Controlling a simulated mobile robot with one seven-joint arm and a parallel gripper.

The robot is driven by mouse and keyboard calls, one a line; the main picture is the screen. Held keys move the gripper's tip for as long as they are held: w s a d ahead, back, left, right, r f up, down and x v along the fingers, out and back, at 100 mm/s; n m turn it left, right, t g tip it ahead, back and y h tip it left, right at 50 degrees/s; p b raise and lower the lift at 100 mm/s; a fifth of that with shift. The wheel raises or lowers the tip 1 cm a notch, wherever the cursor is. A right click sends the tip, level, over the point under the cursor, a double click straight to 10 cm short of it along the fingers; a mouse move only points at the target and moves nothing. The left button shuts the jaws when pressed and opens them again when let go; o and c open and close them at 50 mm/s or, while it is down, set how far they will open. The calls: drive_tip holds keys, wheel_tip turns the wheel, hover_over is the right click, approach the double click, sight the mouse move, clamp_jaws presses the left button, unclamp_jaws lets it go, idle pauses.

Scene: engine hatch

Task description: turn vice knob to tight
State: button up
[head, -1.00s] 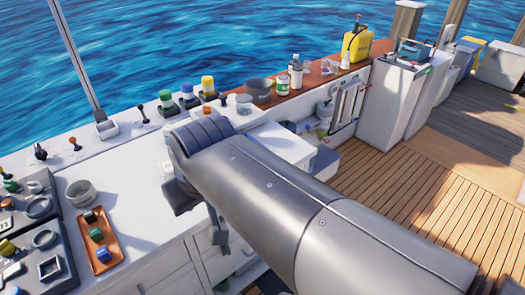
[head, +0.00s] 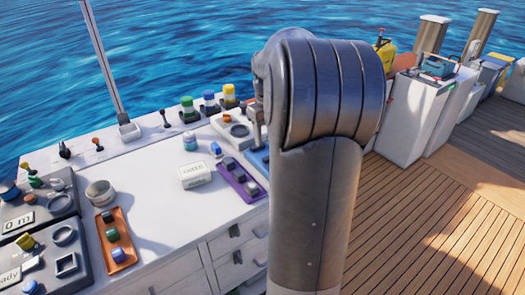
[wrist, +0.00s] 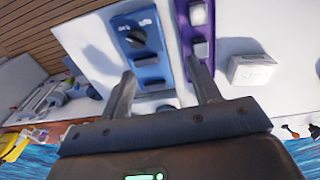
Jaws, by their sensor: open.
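A blue panel (wrist: 142,50) lies on the white worktop in the wrist view, with a dark round knob (wrist: 137,37) on its upper part. I cannot read any label or the knob's setting, so I cannot tell for sure that this is the vice knob. My gripper (wrist: 161,72) is open and empty, its two fingers pointing toward the panel. The knob is beyond the fingertips, nearer the left finger, apart from both. In the head view only an edge of the blue panel (head: 257,158) shows; my arm hides the rest and most of my gripper.
A purple tray (head: 238,182) with dark blocks lies beside the blue panel. An orange tray (head: 117,240) and control panels are further left.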

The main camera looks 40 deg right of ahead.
drive_tip(key=d+f, duration=0.3)
drive_tip(key=d, duration=0.3)
drive_tip(key=f, duration=1)
drive_tip(key=shift+w+a+f, duration=0.2)
drive_tip(key=shift+a+f, duration=0.05)
drive_tip(key=shift+c, duration=0.3)
drive_tip(key=c, duration=0.9)
